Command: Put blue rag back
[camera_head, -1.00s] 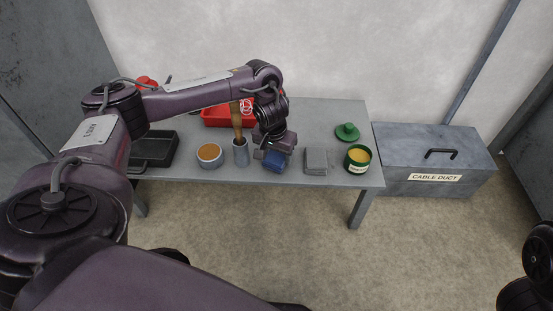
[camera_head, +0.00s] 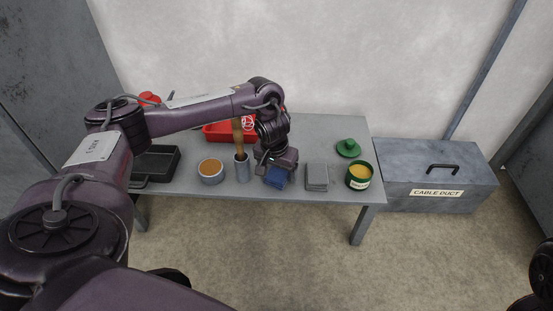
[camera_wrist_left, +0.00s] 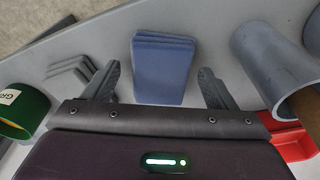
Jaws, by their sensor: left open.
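The blue rag (camera_head: 276,180) is a folded stack lying on the table near its front edge. In the left wrist view the blue rag (camera_wrist_left: 163,68) lies between the two spread fingers of my left gripper (camera_wrist_left: 164,88), with a gap on each side. In the head view my left gripper (camera_head: 276,168) is right over the rag and covers part of it. It is open. My right gripper is not in view; only a dark part of my right arm shows at the lower right edge.
On the table (camera_head: 215,192), a grey rag stack (camera_head: 317,177) and a green tin (camera_head: 359,176) stand to the right. A grey cup with a wooden handle (camera_head: 242,170) and an orange-filled bowl (camera_head: 211,171) stand left. A red tray (camera_head: 217,132) is behind. A cable duct box (camera_head: 437,190) stands right.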

